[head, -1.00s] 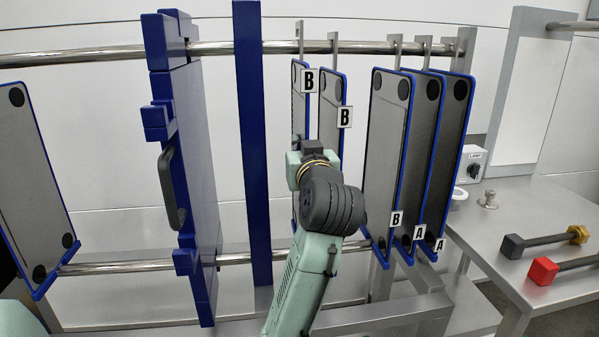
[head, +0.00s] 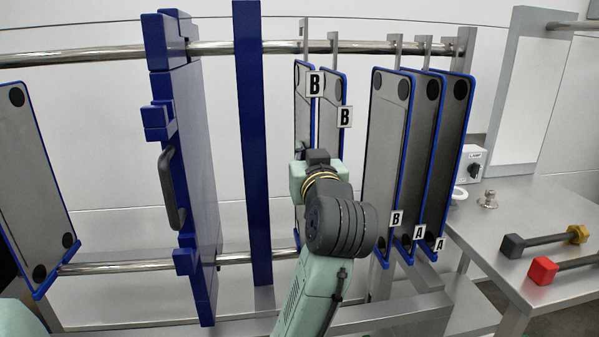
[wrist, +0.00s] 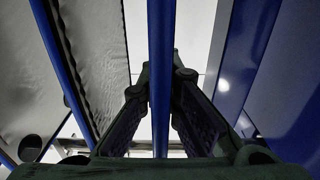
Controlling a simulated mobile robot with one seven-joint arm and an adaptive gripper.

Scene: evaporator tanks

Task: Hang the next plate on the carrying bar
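The carrying bar (head: 355,47) runs across the upper part of the head view. A grey plate (head: 303,100) with a blue edge and a B label hangs upright just right of the blue upright. In the wrist view, my gripper (wrist: 160,75) has its fingers closed on both sides of a blue plate edge (wrist: 161,40). The gripper's fingertips are hidden behind my arm in the head view. The plate's hook (head: 305,35) stands higher than the other hooks; I cannot tell whether it rests on the bar. Another B plate (head: 330,100) hangs close to its right.
Three plates labelled B (head: 380,130), A (head: 425,130) and A (head: 457,110) hang farther right. A thick blue plate (head: 190,180) with a black handle and a blue upright (head: 253,150) stand left. One plate (head: 35,180) is far left. A steel table (head: 530,215) is at right.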

